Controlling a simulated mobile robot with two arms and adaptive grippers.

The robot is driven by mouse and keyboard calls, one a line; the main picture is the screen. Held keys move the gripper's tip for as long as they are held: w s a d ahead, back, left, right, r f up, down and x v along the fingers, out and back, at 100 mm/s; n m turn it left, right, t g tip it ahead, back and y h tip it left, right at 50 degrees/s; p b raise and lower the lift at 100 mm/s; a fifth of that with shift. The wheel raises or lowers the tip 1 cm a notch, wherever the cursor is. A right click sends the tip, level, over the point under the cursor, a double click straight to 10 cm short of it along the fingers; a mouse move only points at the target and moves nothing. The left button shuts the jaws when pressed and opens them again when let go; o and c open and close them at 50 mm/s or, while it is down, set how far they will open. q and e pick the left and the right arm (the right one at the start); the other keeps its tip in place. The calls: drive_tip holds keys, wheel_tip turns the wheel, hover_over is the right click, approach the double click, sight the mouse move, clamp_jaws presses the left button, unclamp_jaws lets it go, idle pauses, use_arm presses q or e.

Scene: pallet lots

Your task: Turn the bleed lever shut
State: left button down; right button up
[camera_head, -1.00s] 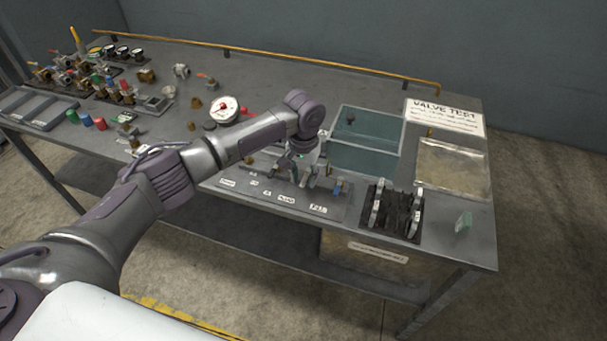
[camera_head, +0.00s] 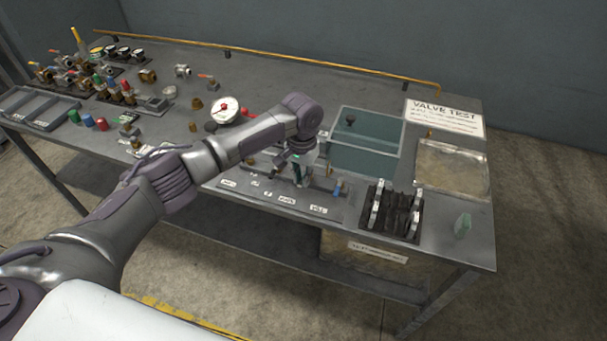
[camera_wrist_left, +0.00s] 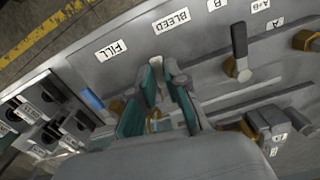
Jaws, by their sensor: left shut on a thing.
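The valve panel (camera_head: 328,205) lies near the front edge of the bench, with a row of white labels. The BLEED label (camera_wrist_left: 171,21) shows in the left wrist view, beside the FILL label (camera_wrist_left: 112,50). My left gripper (camera_head: 300,174) points down at the panel. In the left wrist view my left gripper (camera_wrist_left: 162,88) has its teal-padded fingers shut around the bleed lever (camera_wrist_left: 158,74), which is mostly hidden between them. A brass valve body (camera_wrist_left: 154,124) shows between the fingers. My right gripper is not in view.
The blue fill lever (camera_wrist_left: 92,98) and a dark lever (camera_wrist_left: 238,44) stand on either side of the gripper. A teal-walled tank (camera_head: 362,155) stands behind the panel. A black rack (camera_head: 395,212) is to the right.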

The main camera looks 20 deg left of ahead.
use_arm(q)
drive_tip(key=m, duration=0.1)
drive_tip(key=a+m+p, duration=0.1)
drive_tip(key=m, duration=0.1)
drive_tip(key=shift+w+a+r, duration=0.1)
drive_tip(key=shift+w, duration=0.1)
drive_tip(key=shift+w+a+m+p, duration=0.1)
drive_tip(key=shift+a+m+p, duration=0.1)
drive_tip(key=shift+m, duration=0.4)
drive_tip(key=shift+w+a+m+p, duration=0.1)
drive_tip(key=shift+m+p, duration=0.05)
drive_tip(key=shift+m, duration=0.45)
drive_tip(key=m, duration=0.2)
drive_tip(key=shift+w+a+m, duration=0.3)
drive_tip(key=m, duration=0.2)
drive_tip(key=w+m+b, duration=0.1)
drive_tip(key=m, duration=0.1)
drive_tip(key=shift+w+a, duration=0.2)
drive_tip(key=shift+a, duration=0.2)
drive_tip(key=shift+w+m+b, duration=0.35)
drive_tip(key=shift+m+b, duration=0.1)
drive_tip(key=shift+m, duration=0.65)
drive_tip(key=shift+w+m+b, duration=0.3)
drive_tip(key=shift+m+b, duration=0.1)
drive_tip(key=shift+m, duration=0.7)
drive_tip(key=shift+w, duration=0.1)
drive_tip(key=c, duration=1.2)
unclamp_jaws()
drive_tip(key=shift+a, duration=0.1)
